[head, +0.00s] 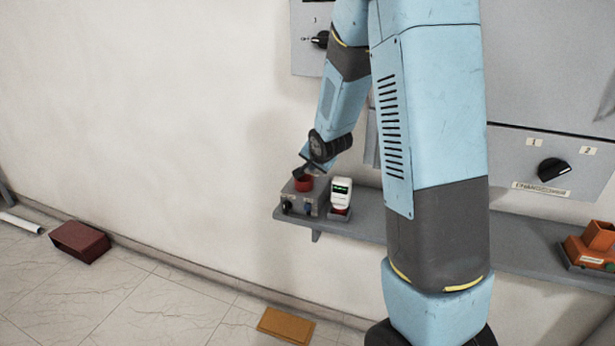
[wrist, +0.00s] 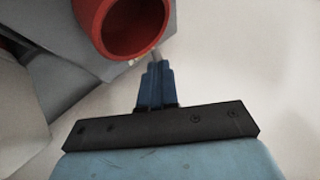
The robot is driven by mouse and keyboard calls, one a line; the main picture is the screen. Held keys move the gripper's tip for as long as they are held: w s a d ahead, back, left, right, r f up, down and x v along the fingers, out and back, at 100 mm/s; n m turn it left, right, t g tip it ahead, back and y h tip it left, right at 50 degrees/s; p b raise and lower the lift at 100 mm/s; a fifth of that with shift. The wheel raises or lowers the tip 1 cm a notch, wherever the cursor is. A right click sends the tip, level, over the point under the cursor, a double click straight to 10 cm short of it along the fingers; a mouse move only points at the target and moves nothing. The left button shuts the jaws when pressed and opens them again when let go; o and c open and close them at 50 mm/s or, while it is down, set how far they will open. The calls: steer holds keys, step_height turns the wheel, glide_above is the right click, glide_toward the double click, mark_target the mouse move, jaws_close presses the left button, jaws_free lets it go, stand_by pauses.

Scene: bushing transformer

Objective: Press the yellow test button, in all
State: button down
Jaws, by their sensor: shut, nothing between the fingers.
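No yellow button can be made out in either view. A grey box (head: 306,204) with dark knobs on its front stands on the left end of the wall shelf. A red hollow collar (head: 303,184) sits on its top. In the wrist view the collar (wrist: 133,28) is large at the top, and its inside is dark. My gripper (head: 300,174) is just above the collar, pointing down. In the wrist view my gripper's blue fingers (wrist: 156,66) are shut and empty, just below the collar's rim in the picture. I cannot tell whether they touch it.
A white device (head: 340,192) with a green display stands right of the box on the grey shelf (head: 375,228). An orange device (head: 592,246) is at the shelf's right. Wall panels with switches (head: 553,171) are behind. My arm hides the shelf's middle. A dark red box (head: 80,241) lies on the floor.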

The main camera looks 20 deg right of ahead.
steer(key=shift+s+f, duration=0.1)
steer(key=shift+f, duration=0.65)
stand_by(0.9)
steer(key=shift+r, duration=0.85)
steer(key=shift+r, duration=0.1)
step_height(320, 180, up, 5)
steer(key=shift+f, duration=0.1)
stand_by(0.6)
stand_by(0.5)
